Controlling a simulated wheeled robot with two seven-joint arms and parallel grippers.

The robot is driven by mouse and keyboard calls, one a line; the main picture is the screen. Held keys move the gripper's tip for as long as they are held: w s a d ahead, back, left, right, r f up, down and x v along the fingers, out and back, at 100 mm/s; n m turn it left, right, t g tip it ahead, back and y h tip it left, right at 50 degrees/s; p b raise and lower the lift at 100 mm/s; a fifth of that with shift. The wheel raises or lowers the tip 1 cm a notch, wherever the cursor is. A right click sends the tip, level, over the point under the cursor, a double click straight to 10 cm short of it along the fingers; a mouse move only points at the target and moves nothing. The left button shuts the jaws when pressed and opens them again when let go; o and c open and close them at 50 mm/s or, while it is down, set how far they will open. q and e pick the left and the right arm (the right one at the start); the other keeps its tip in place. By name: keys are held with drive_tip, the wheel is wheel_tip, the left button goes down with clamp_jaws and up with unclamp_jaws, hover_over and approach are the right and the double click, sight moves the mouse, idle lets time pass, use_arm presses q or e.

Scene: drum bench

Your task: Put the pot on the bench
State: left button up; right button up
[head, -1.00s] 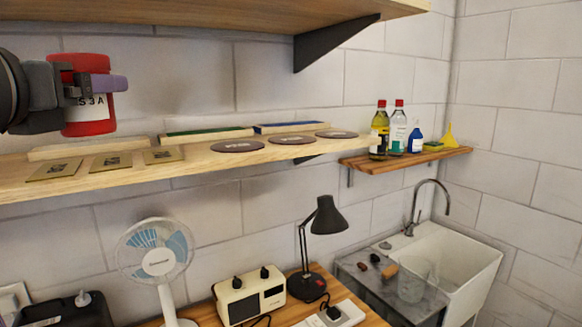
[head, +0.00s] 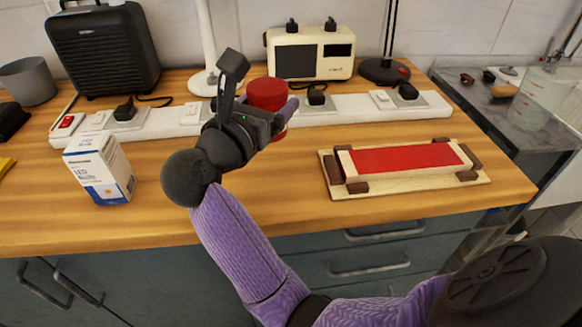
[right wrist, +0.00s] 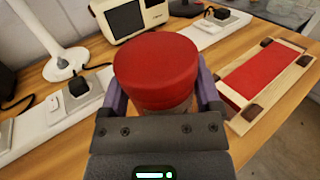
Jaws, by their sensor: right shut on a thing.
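The red pot (head: 267,94) is between the fingers of my right gripper (head: 268,112), over the wooden bench (head: 240,195), in front of the white power strip. The gripper is shut on it. In the right wrist view the pot's red lid (right wrist: 155,68) stands up between the purple fingers. Its lower part is hidden by the gripper, so I cannot tell whether it touches the bench. My left gripper is not in view.
A white power strip (head: 345,107) with plugs runs along the bench behind the pot. A blue-white box (head: 98,170) stands left. A wooden board with a red panel (head: 405,158) lies right. The bench front between them is clear.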

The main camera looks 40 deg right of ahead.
wheel_tip(320, 180, down, 10)
drive_tip(key=b, duration=0.3)
drive_tip(key=shift+r, duration=0.2)
drive_tip(key=shift+f, duration=0.25)
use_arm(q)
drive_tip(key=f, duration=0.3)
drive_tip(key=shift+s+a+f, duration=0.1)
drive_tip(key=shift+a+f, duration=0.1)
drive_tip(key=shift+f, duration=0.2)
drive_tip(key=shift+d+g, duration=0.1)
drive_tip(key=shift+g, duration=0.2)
use_arm(e)
drive_tip(key=shift+f+b, duration=0.15)
drive_tip(key=shift+b, duration=0.2)
drive_tip(key=o, duration=1)
drive_tip(key=shift+o, duration=0.6)
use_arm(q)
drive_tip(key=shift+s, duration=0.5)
use_arm(e)
drive_tip(key=shift+a+r, duration=0.1)
drive_tip(key=shift+r, duration=0.1)
